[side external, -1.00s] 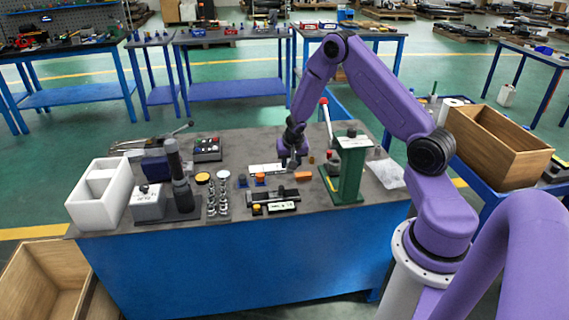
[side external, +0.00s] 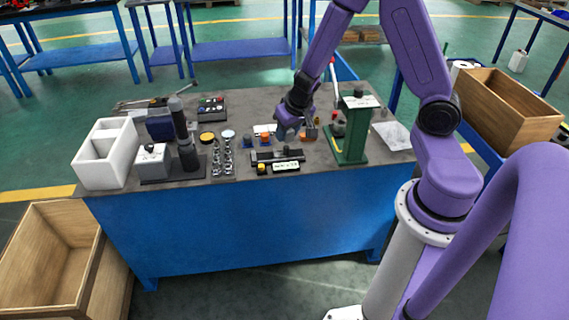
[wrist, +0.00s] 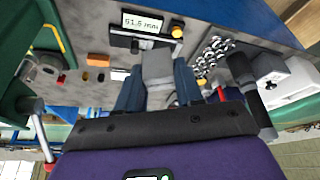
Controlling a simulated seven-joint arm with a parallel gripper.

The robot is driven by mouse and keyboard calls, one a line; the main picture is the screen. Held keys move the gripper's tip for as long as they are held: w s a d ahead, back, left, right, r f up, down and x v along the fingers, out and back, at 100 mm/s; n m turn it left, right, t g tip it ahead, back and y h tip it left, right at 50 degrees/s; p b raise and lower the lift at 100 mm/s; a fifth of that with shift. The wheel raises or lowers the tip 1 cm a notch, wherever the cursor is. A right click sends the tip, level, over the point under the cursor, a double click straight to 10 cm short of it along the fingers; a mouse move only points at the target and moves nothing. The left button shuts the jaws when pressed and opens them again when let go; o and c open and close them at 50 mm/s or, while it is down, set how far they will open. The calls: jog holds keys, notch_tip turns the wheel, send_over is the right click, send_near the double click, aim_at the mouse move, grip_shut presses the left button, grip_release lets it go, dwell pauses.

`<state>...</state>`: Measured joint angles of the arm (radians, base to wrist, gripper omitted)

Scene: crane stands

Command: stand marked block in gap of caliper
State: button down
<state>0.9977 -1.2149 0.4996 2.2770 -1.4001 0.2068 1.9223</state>
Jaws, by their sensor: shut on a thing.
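The caliper (side external: 265,158) lies on the front of the grey bench, a dark bar with a lit display. In the wrist view the display (wrist: 143,22) seems to read 51.5 mm, with a yellow knob beside it. My gripper (side external: 282,133) is just behind the caliper, pointing down. In the wrist view its blue fingers (wrist: 158,88) are shut on a grey block (wrist: 158,66). The block is apart from the caliper's display in that view. No mark on its visible face can be made out. The caliper's gap is hard to see, and the fingers hide the block in the side view.
A green stand (side external: 350,145) rises close to the right of my gripper. An orange block (wrist: 98,60) lies near the caliper. On the left are shiny cylinders (side external: 222,160), a dark post (side external: 181,130) and a white divided box (side external: 96,170). The bench's front edge is close to the caliper.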

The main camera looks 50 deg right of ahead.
jog(key=s+a+r+n+y, duration=0.2)
jog(key=s+a+r+n, duration=0.15)
jog(key=a, duration=0.35)
jog(key=w+d+f+m+h, duration=0.1)
jog(key=d+f+m, duration=0.3)
jog(key=d, duration=0.5)
jog(key=w+d+f+m+g+h, duration=0.1)
jog(key=w+d+f+m, duration=0.3)
jog(key=d, duration=0.6)
jog(key=shift+d+f+h, duration=0.15)
jog(key=shift+f+h, duration=0.25)
jog(key=shift+h, duration=0.4)
jog(key=shift+m, duration=0.25)
jog(key=w+d+f, duration=0.1)
jog(key=w+f, duration=0.2)
jog(key=w, duration=0.1)
jog(key=w+d+f, duration=0.2)
jog(key=w+f, duration=0.1)
jog(key=w, duration=0.1)
jog(key=w+d+f, duration=0.2)
jog(key=w+f, duration=0.1)
jog(key=w, duration=0.1)
jog(key=shift+w+d, duration=0.1)
jog(key=shift+d, duration=0.15)
jog(key=x, duration=0.2)
jog(key=shift+a+f, duration=0.1)
jog(key=shift+f, duration=0.25)
jog(key=shift+w+f, duration=0.1)
jog(key=shift+f, duration=0.45)
